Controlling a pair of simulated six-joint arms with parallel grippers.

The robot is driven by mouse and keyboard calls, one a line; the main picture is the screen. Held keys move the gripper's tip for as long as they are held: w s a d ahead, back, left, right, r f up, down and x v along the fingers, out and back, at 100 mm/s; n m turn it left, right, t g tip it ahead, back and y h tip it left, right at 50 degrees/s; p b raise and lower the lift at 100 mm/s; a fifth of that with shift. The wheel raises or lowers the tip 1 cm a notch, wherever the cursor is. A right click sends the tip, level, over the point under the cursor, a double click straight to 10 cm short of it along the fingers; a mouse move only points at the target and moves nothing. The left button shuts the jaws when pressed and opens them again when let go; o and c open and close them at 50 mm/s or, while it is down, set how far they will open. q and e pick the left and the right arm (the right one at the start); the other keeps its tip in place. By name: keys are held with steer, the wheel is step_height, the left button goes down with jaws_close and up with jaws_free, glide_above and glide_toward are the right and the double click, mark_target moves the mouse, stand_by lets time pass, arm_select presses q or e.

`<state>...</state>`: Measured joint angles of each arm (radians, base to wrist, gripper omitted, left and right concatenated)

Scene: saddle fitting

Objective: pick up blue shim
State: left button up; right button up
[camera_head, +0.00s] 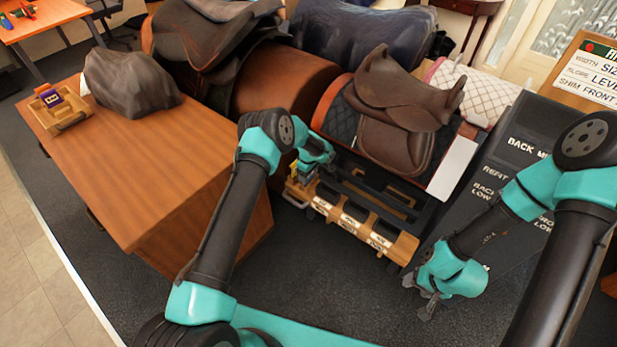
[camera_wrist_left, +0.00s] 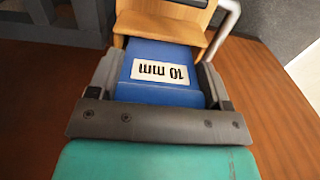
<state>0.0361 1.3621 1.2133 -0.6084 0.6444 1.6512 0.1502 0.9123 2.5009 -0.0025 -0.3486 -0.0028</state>
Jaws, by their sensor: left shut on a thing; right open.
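The blue shim (camera_wrist_left: 155,85) carries a white label reading 10 mm, upside down in the left wrist view. My left gripper (camera_wrist_left: 157,78) is shut on it, with one dark finger along each side. The shim's far end meets a light wooden piece (camera_wrist_left: 165,24); I cannot tell whether it rests in it. In the head view my left gripper (camera_head: 305,176) is at the left end of a wooden rack (camera_head: 403,247), and the shim is not clearly made out. My right gripper (camera_head: 428,300) is open and empty, low over the dark floor.
The rack has several dark labelled slots below a brown saddle (camera_head: 405,88) on a stand. A wooden desk (camera_head: 150,175) stands left, with a dark covered lump (camera_head: 130,82) and a small wooden holder (camera_head: 60,108). A dark lettered board (camera_head: 505,175) stands right. Floor in front is clear.

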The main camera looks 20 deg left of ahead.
arm_select(q)
steer(key=shift+c, duration=0.4)
step_height(320, 180, up, 10)
steer(key=shift+r, duration=0.1)
stand_by(0.6)
steer(key=s+d+m, duration=0.5)
steer(key=d+m, duration=0.1)
steer(key=d, duration=0.6)
steer(key=s+d+m, duration=0.5)
steer(key=d+m, duration=0.1)
steer(key=d, duration=0.5)
steer(key=s+d+m, duration=0.5)
steer(key=d+m, duration=0.1)
steer(key=d, duration=0.6)
steer(key=shift+d+r, duration=0.3)
steer(key=shift+r, duration=0.1)
steer(key=shift+f, duration=0.15)
steer(key=shift+f, duration=5.05)
